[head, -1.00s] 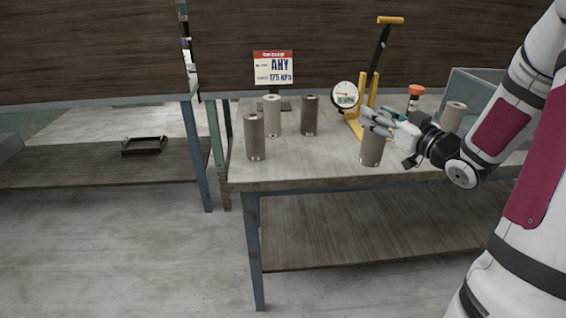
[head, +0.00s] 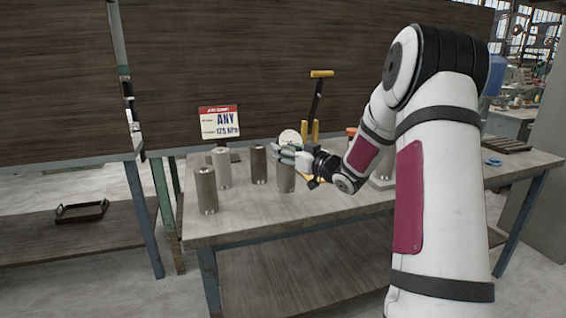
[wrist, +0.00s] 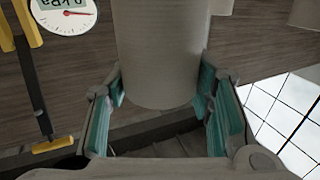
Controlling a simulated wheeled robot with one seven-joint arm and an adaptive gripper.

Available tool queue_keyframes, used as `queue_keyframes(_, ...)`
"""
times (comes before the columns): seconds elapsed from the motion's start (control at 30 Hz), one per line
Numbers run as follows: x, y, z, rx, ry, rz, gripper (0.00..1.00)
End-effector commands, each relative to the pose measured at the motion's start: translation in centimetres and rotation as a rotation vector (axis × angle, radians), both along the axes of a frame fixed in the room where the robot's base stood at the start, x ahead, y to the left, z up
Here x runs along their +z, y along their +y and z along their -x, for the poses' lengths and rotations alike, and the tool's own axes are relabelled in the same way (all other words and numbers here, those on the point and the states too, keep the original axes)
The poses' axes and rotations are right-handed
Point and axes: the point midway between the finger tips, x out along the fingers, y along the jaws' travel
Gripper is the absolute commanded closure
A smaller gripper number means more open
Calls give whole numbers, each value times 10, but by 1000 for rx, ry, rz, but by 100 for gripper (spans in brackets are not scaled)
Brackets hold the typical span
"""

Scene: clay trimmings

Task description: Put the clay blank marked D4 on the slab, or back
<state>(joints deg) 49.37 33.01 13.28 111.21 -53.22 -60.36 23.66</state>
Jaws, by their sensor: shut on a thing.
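My gripper (head: 288,152) is shut on a grey-brown cylindrical clay blank (head: 286,178), near its top. In the wrist view this blank (wrist: 163,55) stands between the teal finger pads (wrist: 165,100). I cannot tell whether its base touches the table. Other similar blanks stand upright to its left: one at the front left (head: 206,190), a paler one behind it (head: 222,168), and a darker one (head: 259,165). Small pale marks near their bases are too small to read, so I cannot tell which is D4. I cannot make out a separate slab.
The grey worktable (head: 240,222) carries a sign (head: 219,123) reading ANY and 175 kPa. A round gauge (head: 290,138) and yellow-handled pump (head: 317,100) stand behind my gripper. My arm hides much of the table's right. A dark tray (head: 82,211) lies on the left shelf.

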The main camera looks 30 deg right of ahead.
Motion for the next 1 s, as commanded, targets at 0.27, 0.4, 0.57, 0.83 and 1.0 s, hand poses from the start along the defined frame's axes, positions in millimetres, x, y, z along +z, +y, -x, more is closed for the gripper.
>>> queue_keyframes(0.27,-4,-1,-16,1,-2,0,100)
queue_keyframes(0.4,-26,-1,-15,1,-1,-2,100)
queue_keyframes(0.57,-35,-1,-14,1,-4,2,100)
queue_keyframes(0.83,-36,-1,-14,1,-4,2,100)
queue_keyframes(1.0,-39,-1,-14,0,-1,1,32)
